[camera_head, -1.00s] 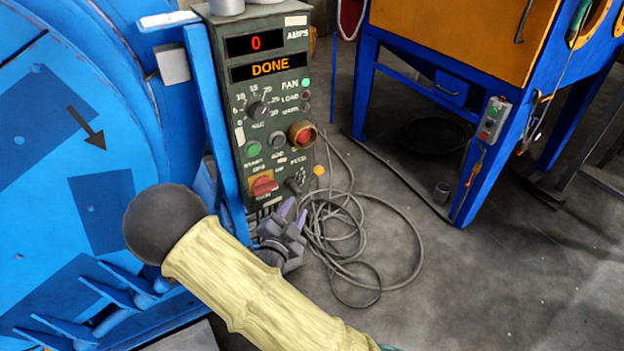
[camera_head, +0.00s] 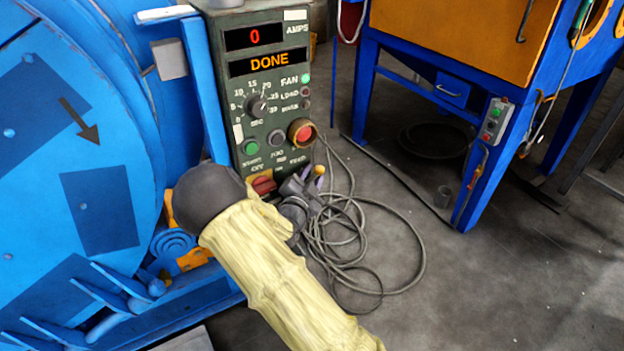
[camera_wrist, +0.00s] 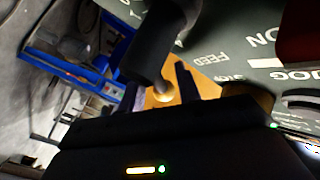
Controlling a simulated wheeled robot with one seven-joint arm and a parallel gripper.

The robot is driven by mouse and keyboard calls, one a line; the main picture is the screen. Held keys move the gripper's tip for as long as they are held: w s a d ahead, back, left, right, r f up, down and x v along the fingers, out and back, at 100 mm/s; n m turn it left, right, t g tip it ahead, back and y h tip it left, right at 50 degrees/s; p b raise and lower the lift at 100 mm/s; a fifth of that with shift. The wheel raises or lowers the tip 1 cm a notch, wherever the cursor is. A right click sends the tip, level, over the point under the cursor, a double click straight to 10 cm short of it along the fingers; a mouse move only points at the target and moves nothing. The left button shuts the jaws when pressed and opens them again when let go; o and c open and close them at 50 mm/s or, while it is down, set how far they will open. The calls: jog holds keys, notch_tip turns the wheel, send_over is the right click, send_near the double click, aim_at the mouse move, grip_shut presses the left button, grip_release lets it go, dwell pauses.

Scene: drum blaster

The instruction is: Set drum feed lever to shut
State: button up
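The control box (camera_head: 262,100) carries the feed control low on its front, by the FEED lettering. A dark stub (camera_wrist: 158,45) stands out beside that lettering in the wrist view. A small yellow ball knob (camera_wrist: 162,93) shows just past the stub; the lever's rod is mostly hidden. My gripper (camera_head: 313,180) is at the box's lower right corner, and only a bit of the yellow knob (camera_head: 319,169) shows behind it. In the wrist view my gripper (camera_wrist: 160,90) has its fingers apart, with the knob in the gap between them. Contact cannot be told.
A red switch (camera_head: 263,186) on a yellow plate and a red button (camera_head: 302,132) sit close by on the box. Coiled cable (camera_head: 345,240) lies on the floor below. The blue drum (camera_head: 75,150) stands left; a blue-legged orange cabinet (camera_head: 460,40) stands right.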

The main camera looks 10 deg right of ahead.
jog(key=shift+c, duration=0.3)
grip_shut()
jog(key=shift+d, duration=0.15)
notch_tip(320, 180, down, 7)
jog(key=m+g+y+b, duration=0.3)
jog(key=m+g+y, duration=0.4)
jog(key=y, duration=0.3)
jog(key=shift+s+a+f+m+b, duration=0.15)
jog(key=shift+a+f+m+b, duration=0.05)
jog(key=shift+a+m+b, duration=0.15)
jog(key=shift+a, duration=0.1)
dwell(0.5)
